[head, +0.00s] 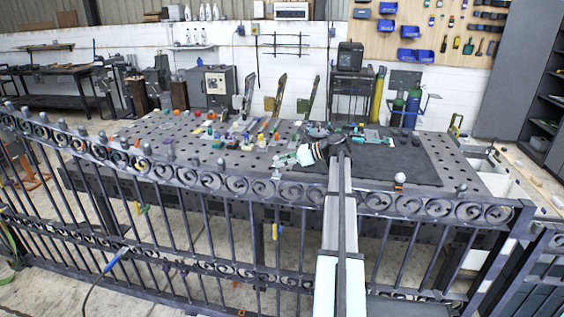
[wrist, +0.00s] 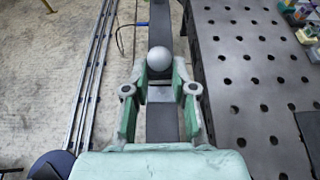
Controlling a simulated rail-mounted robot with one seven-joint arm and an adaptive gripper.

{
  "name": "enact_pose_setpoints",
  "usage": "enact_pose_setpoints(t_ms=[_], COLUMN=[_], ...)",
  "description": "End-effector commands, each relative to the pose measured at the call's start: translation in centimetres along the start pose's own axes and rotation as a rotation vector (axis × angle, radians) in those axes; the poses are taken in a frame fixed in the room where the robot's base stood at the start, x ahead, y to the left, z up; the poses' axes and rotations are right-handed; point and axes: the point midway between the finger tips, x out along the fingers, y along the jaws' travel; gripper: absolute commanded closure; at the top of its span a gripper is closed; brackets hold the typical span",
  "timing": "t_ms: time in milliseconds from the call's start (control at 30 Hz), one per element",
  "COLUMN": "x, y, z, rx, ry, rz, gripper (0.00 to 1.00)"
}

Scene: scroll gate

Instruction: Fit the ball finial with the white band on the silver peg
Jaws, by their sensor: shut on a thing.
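A plain grey ball (wrist: 160,58) sits between the fingertips of my gripper (wrist: 159,70) in the wrist view, and the gripper is shut on it. No white band shows on the visible top of this ball, and its underside is hidden. In the head view my pale green gripper (head: 289,159) is at the gate's (head: 235,184) top rail, right of the middle; the held ball cannot be made out there. Several grey finials stand along the rail to the left, one with a light band (head: 124,143). A pale ball finial (head: 400,178) stands on the rail to the right. I cannot single out the silver peg.
A perforated dark table (head: 466,188) lies behind the gate, carrying many small tools and parts; a dark mat (head: 405,162) covers some of its right side. In the wrist view the table (wrist: 245,95) is close on the right, and floor rails (wrist: 84,90) run along the left.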

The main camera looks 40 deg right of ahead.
Motion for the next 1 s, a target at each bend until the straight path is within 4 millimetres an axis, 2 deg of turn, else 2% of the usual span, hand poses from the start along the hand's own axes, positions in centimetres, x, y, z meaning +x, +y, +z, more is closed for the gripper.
enact_pose_setpoints(t_ms=[1000], x=[0.45], y=[0.0], z=[-1.07], rx=[0.0], ry=[-0.001], rz=[0.0], gripper=[1.0])
